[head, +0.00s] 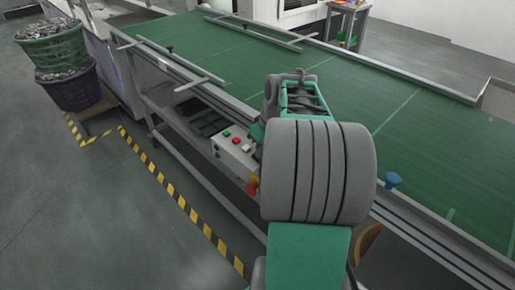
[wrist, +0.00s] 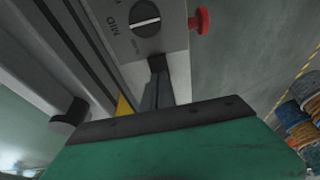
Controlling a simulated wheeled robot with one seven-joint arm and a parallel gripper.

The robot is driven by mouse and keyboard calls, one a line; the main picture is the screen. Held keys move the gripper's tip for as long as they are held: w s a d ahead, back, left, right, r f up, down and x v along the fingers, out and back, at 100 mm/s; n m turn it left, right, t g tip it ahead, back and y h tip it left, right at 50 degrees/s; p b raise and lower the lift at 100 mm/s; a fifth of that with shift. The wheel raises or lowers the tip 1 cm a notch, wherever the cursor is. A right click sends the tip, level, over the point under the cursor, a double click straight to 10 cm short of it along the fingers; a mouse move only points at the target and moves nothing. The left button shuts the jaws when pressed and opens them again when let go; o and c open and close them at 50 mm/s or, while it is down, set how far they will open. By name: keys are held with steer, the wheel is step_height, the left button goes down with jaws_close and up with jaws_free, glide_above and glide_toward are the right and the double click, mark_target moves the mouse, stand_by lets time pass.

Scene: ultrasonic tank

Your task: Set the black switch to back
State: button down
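The black switch (wrist: 146,17) is a round knob with a white line across it, on the light grey control box (wrist: 172,47) at the top of the wrist view. The line runs nearly sideways, towards the printed word MID at its left. Other lettering is too blurred to read. My gripper (wrist: 158,64) points at the box, its dark fingers close together and apparently empty. Their tips are by the box's edge below the knob; I cannot tell whether they touch. In the head view my arm hides the gripper and the switch, beside the control box (head: 228,160).
A red knob (wrist: 200,20) sticks out from the box's side. Green (head: 227,133) and red (head: 236,141) buttons sit on its top. The box hangs along the green conveyor's (head: 390,95) metal edge. Baskets (head: 50,45) stand at far left; the aisle floor is clear.

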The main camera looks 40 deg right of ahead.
steer(key=shift+s, duration=0.3)
steer(key=shift+r, duration=0.1)
steer(key=p+v, duration=0.1)
steer(key=v, duration=0.1)
steer(key=w+p+v, duration=0.1)
steer(key=p+v, duration=0.1)
steer(key=shift+s+r+p, duration=0.1)
steer(key=shift+r+p, duration=0.15)
steer(key=shift+p, duration=0.05)
steer(key=s+v, duration=0.1)
steer(key=v, duration=0.8)
steer(key=shift+d+r, duration=0.1)
